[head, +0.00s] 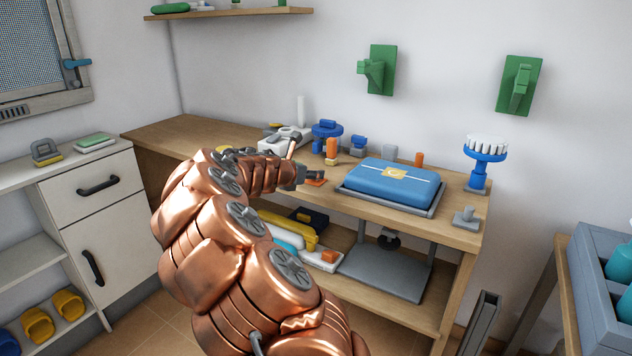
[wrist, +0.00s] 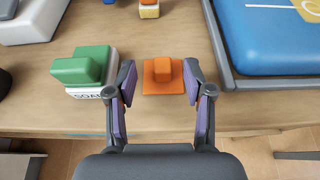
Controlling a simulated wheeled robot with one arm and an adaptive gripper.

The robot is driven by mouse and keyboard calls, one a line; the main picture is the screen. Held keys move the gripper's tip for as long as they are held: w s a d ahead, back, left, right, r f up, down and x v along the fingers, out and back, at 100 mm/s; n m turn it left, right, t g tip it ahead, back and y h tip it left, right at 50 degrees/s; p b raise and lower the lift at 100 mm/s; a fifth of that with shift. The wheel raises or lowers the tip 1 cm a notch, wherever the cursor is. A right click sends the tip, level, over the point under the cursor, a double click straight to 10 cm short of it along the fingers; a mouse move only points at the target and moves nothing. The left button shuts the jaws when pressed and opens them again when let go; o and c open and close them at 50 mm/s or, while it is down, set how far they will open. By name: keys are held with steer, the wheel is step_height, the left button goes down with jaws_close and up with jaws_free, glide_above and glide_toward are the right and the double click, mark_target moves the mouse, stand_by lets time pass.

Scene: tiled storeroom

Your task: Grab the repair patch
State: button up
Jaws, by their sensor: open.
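A flat orange square with a raised orange block (wrist: 163,76), which looks like the repair patch, lies on the wooden workbench near its front edge. In the head view the orange piece (head: 316,182) shows just beyond my fingers, partly hidden. My gripper (wrist: 160,82) is open, with one purple-padded finger on each side of the orange piece in the wrist view. I see gaps beside it and nothing held. In the head view my gripper (head: 303,174) is low over the bench; its exact height is unclear.
A blue case (head: 385,185) in a grey tray (wrist: 230,72) stands close to the right. A green block on a white base marked SOAP (wrist: 85,68) sits close to the left. A blue-handled brush (head: 485,160) stands at the bench's right end.

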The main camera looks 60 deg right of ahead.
steer(key=shift+b+x, duration=0.4)
steer(key=shift+x, duration=1.6)
steer(key=shift+s+f, duration=0.15)
jaws_close()
